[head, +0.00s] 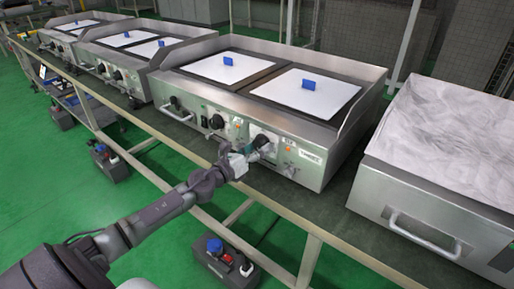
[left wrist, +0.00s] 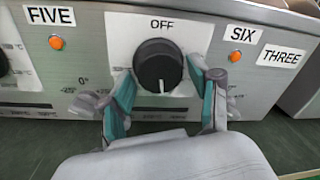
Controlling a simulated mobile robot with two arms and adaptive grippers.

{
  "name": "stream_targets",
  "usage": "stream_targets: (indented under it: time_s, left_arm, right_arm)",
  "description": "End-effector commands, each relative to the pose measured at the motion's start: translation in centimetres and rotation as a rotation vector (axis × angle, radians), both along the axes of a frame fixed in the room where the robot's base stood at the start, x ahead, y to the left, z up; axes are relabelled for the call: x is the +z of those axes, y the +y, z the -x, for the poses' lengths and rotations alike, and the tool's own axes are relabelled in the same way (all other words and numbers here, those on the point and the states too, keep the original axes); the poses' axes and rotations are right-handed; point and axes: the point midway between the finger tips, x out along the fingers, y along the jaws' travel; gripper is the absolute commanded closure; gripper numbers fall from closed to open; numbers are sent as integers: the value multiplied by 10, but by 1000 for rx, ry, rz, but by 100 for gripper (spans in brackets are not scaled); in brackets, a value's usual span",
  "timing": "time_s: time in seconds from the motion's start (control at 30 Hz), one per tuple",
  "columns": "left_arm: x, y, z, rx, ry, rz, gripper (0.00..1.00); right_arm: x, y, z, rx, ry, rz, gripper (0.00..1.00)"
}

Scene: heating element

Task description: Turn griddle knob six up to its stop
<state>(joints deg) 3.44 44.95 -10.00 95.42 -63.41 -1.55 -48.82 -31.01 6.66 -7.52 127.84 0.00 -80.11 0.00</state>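The dark round knob (left wrist: 158,66) beside the SIX label (left wrist: 242,34) is in the middle of the left wrist view, on a white plate with OFF above it. Its white pointer mark is at the bottom, away from OFF. My left gripper (left wrist: 161,72) has one finger on each side of the knob, with small gaps seeming to show between fingertips and knob. In the head view my left gripper (head: 254,150) is at the front panel of the nearest griddle (head: 312,158) and partly covers this knob. My right gripper is not in view.
Another knob (left wrist: 3,64) is at the left edge, near the FIVE label (left wrist: 50,16). An orange lamp (left wrist: 235,56) is below SIX. A THREE label (left wrist: 282,55) is further right. A steel unit with a handle (head: 424,232) stands right of the griddle. The bench edge (head: 330,238) runs below.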

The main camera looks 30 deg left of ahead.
Motion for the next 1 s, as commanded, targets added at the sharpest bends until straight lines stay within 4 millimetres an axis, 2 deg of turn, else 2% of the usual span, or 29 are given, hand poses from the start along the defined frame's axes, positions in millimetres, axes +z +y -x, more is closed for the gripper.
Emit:
stream_targets:
  time_s: [0.33,0.47,1.0]
  left_arm:
    - [2,1,0,2,-5,1,27]
    - [1,2,9,1,-3,1,27]
    - [-1,17,105,3,-1,4,27]
  right_arm:
    - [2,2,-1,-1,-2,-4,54]
    - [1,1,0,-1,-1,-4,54]
    - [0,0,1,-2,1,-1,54]
